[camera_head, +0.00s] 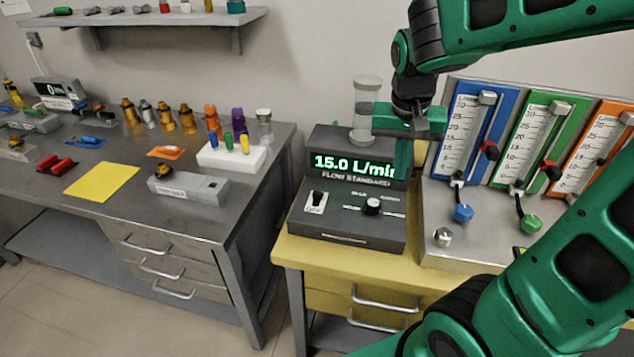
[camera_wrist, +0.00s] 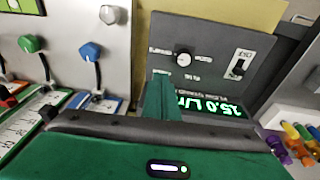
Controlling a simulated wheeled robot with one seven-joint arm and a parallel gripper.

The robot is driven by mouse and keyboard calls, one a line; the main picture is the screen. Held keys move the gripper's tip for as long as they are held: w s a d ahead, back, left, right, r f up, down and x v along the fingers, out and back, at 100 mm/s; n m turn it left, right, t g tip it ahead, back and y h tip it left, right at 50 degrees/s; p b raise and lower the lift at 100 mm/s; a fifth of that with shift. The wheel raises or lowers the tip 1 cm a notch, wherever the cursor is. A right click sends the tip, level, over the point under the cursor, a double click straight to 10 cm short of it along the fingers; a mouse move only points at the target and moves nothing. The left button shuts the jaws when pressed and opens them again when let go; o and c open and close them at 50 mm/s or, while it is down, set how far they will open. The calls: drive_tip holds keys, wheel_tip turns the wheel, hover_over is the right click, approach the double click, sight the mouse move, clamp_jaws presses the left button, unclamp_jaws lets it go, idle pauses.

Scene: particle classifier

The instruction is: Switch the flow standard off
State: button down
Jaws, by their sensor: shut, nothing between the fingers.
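The flow standard (camera_head: 345,225) is a dark grey box on the yellow bench, with a lit green display (camera_head: 352,163) reading 15.0 L/min. Its black switch (camera_head: 316,198) sits on a white plate at the left of the front panel, and a round knob (camera_head: 372,206) sits to the right. The wrist view shows the box upside down, with the switch (camera_wrist: 240,66) and the knob (camera_wrist: 183,58). My green gripper (camera_head: 401,172) is shut and empty, at the display's right end, hiding part of it. Its fingertips (camera_wrist: 160,84) appear near the knob in the wrist view; contact cannot be told.
A clear cylinder (camera_head: 365,108) stands on top of the flow standard. A panel of blue, green and orange flowmeters (camera_head: 432,225) stands close on the right. A grey bench (camera_head: 122,205) with several tools is on the left, across a gap.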

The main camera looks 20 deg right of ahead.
drive_tip(key=t, duration=0.2)
hover_over(318, 195)
drive_tip(key=w+d, duration=0.1)
drive_tip(key=w, duration=0.2)
drive_tip(key=shift+s+d+f+h, duration=0.15)
drive_tip(key=shift+f+h, duration=0.15)
drive_tip(key=x, duration=1)
drive_tip(key=shift+s+a+f, duration=0.1)
drive_tip(key=shift+s+a, duration=0.5)
drive_tip(key=shift+s, duration=0.3)
drive_tip(key=shift+s+a, duration=0.55)
drive_tip(key=shift+s, duration=0.2)
drive_tip(key=shift+s, duration=0.1)
